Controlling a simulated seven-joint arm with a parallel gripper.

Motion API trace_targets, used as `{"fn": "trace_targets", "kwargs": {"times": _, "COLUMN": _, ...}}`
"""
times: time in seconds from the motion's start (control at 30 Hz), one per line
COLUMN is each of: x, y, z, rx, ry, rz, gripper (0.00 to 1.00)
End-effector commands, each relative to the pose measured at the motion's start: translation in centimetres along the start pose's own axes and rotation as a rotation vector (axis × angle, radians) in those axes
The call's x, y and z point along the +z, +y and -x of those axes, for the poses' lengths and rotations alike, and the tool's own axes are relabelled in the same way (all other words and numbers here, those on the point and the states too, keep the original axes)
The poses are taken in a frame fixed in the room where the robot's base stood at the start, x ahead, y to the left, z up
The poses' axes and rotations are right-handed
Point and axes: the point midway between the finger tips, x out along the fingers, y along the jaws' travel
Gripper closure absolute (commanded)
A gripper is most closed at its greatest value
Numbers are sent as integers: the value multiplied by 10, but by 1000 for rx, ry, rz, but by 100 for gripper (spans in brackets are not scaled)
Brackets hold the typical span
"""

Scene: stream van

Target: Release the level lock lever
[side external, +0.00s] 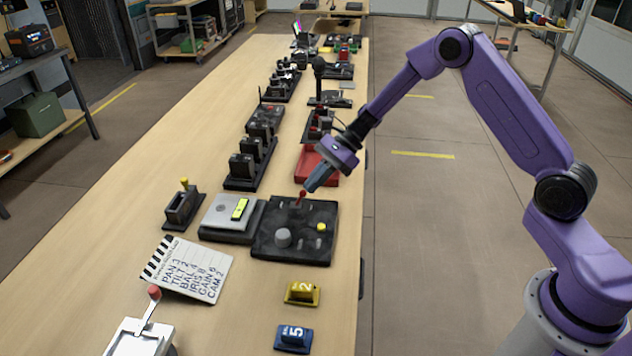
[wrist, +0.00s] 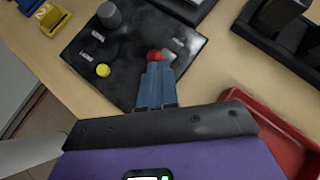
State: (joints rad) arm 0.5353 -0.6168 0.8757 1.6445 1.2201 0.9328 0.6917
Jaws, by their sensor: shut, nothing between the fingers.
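A black control panel (side external: 270,248) lies on the table; it also shows in the wrist view (wrist: 125,75). A small red-knobbed lever (side external: 301,197) stands on its far part, and its red knob (wrist: 154,56) shows in the wrist view. My gripper (side external: 309,188) is shut and empty, pointing down at this lever. In the wrist view my fingertips (wrist: 156,68) are right beside the red knob; I cannot tell whether they touch. Other levers are a red-knobbed one (side external: 150,307) on a white base and a yellow-knobbed one (side external: 185,185). No label shows which is the level lock.
The panel also carries a grey knob (side external: 283,237) and a yellow button (side external: 321,227). A red tray (side external: 320,180) lies just behind my gripper. A grey box (side external: 222,216), a slate board (side external: 195,268) and yellow and blue number blocks (side external: 303,293) are nearby. The table's left side is clear.

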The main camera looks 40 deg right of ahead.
Motion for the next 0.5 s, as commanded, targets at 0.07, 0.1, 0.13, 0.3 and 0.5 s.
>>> {"fn": "trace_targets", "kwargs": {"times": 0.07, "x": 2, "y": -1, "z": 0, "rx": 7, "ry": 11, "rz": -5, "gripper": 100}}
{"fn": "trace_targets", "kwargs": {"times": 0.1, "x": 2, "y": -2, "z": 0, "rx": 11, "ry": 17, "rz": -10, "gripper": 100}}
{"fn": "trace_targets", "kwargs": {"times": 0.13, "x": 2, "y": -2, "z": 0, "rx": 14, "ry": 21, "rz": -13, "gripper": 100}}
{"fn": "trace_targets", "kwargs": {"times": 0.3, "x": 5, "y": -4, "z": -1, "rx": 33, "ry": 49, "rz": -31, "gripper": 100}}
{"fn": "trace_targets", "kwargs": {"times": 0.5, "x": 9, "y": -7, "z": -2, "rx": 67, "ry": 97, "rz": -64, "gripper": 100}}
